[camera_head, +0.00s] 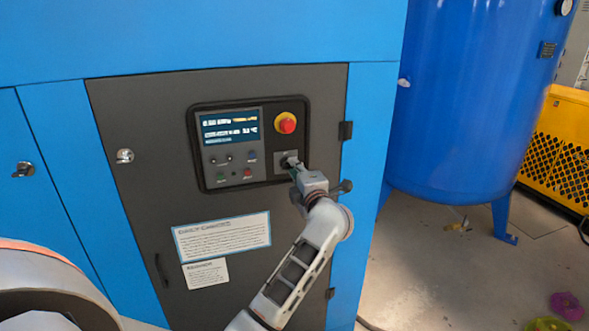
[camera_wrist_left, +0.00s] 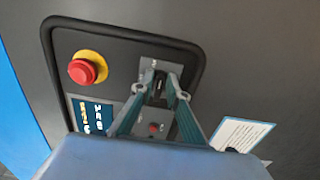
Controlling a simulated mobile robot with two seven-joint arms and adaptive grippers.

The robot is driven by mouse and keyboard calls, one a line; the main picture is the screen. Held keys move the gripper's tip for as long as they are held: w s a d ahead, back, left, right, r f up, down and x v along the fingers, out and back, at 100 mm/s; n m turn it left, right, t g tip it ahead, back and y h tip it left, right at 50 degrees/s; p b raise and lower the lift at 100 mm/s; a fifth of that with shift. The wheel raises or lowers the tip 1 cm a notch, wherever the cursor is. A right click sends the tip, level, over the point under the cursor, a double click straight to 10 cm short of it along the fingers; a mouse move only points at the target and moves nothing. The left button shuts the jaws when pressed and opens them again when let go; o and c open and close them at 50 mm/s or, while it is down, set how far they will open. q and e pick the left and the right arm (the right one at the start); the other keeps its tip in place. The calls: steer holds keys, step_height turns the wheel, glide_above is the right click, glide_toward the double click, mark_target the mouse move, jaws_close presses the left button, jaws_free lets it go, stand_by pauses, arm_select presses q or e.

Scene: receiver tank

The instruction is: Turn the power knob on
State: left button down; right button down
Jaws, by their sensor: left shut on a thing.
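The power knob (camera_wrist_left: 157,92) is a small dark knob on a grey plate in the control panel (camera_head: 199,150), below the red and yellow emergency stop button (camera_head: 286,123). My left gripper (camera_head: 291,164) reaches the knob from the front and covers most of it in the head view. In the left wrist view my left gripper (camera_wrist_left: 158,84) has its two fingers on either side of the knob, shut on it. The knob's exact angle is hard to make out. My right gripper does not show.
The panel sits in a dark door (camera_head: 140,200) of a blue cabinet (camera_head: 220,40). A display (camera_head: 230,127) and small buttons are left of the knob. White labels (camera_head: 222,236) are below. A blue tank (camera_head: 470,100) and a yellow unit (camera_head: 560,150) stand at the right.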

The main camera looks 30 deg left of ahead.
arm_select(q)
steer(key=shift+f, duration=0.1)
stand_by(0.3)
steer(key=c, duration=2.2)
jaws_free()
steer(key=v, duration=0.7)
steer(key=shift+s+d, duration=0.15)
steer(key=shift+s, duration=0.05)
